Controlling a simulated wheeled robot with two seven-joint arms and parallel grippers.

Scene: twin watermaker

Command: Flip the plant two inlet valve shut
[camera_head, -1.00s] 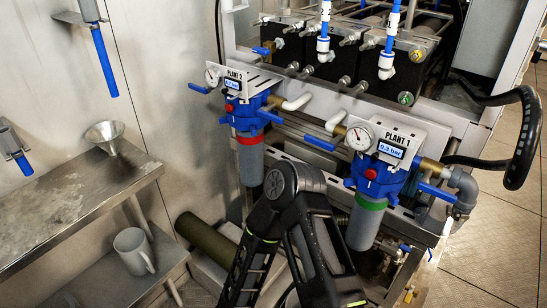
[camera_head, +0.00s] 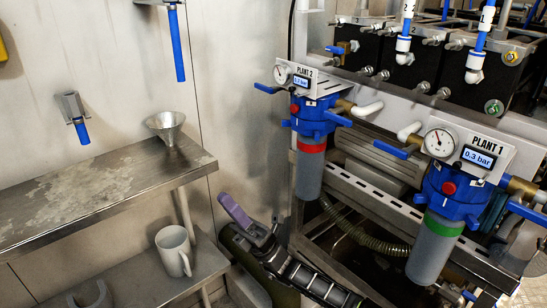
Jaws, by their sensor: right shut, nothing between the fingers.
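The plant two filter unit (camera_head: 310,120) stands right of centre, with a white PLANT 2 plate, a small lit display, a gauge and a red-ringed grey bowl. A blue lever handle (camera_head: 267,88) sticks out at its left, and another blue lever (camera_head: 338,118) sits at its right. I cannot tell from the markings which is the inlet. My right gripper (camera_head: 232,206), with purple fingers, is shut and empty, below and left of the unit, clear of both levers. My left gripper is not in view.
The plant one unit (camera_head: 450,185) stands at the right with a green ring and its own blue levers. A steel shelf (camera_head: 100,195) with a funnel (camera_head: 166,127) is at the left, and a grey mug (camera_head: 174,250) stands on the lower shelf. Open wall lies between shelf and units.

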